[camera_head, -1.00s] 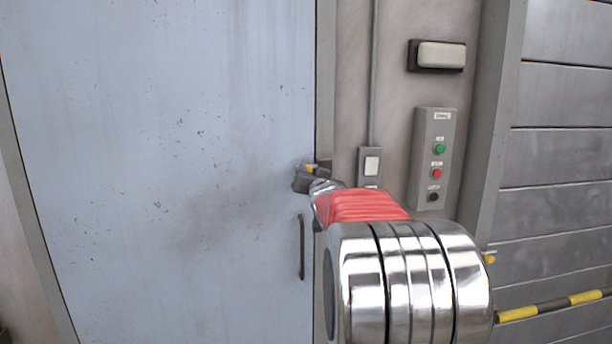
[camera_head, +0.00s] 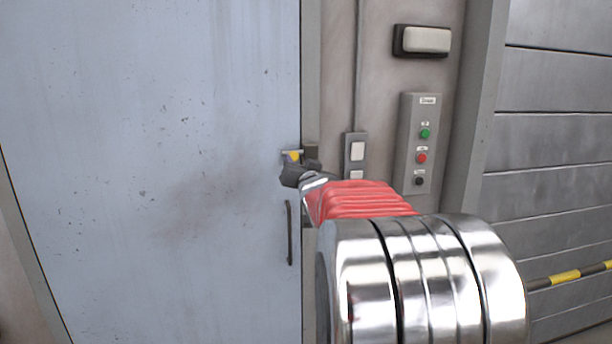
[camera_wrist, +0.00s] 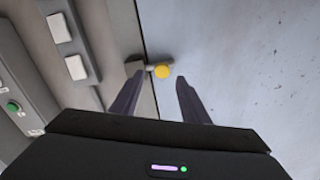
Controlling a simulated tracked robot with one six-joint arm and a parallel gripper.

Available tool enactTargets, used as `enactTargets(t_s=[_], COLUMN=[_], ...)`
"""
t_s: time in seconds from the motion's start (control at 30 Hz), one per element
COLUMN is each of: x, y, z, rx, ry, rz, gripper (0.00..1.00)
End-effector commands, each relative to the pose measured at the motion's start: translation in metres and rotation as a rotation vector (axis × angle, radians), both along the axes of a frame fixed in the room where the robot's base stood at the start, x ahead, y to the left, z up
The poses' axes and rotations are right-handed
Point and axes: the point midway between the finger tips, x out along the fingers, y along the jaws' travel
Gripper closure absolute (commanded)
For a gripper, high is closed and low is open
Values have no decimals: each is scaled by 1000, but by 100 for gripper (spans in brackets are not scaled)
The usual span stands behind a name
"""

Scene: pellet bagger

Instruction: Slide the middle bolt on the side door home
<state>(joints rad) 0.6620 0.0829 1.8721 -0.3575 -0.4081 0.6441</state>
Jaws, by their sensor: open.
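The pale blue side door (camera_head: 150,110) fills the left of the head view. One bolt with a yellow knob (camera_head: 293,156) shows at its right edge, beside a dark block (camera_head: 311,152) on the frame. No other bolt is clearly seen, and how far this one is slid cannot be told. My gripper (camera_head: 292,173) is just below the knob in the head view, hiding part of that area. In the wrist view my gripper (camera_wrist: 160,84) is open and empty, with the yellow knob (camera_wrist: 162,71) ahead between the fingertips, apparently untouched. The block (camera_wrist: 134,69) lies left of the knob there.
A dark door handle (camera_head: 290,232) stands below the bolt. Right of the door are a switch box (camera_head: 355,150), a button panel (camera_head: 420,140), a lamp (camera_head: 426,40) and a grey shutter (camera_head: 550,150). A yellow-black bar (camera_head: 565,277) crosses low at the right.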

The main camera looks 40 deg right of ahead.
Motion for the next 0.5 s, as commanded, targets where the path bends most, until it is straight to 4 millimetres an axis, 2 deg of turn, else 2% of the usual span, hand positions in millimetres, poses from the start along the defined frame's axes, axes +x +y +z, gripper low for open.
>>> enactTargets(t_s=[0.5], x=[-56], y=[33], z=[0], rx=[0], ry=[-1], rz=[0], gripper=[59])
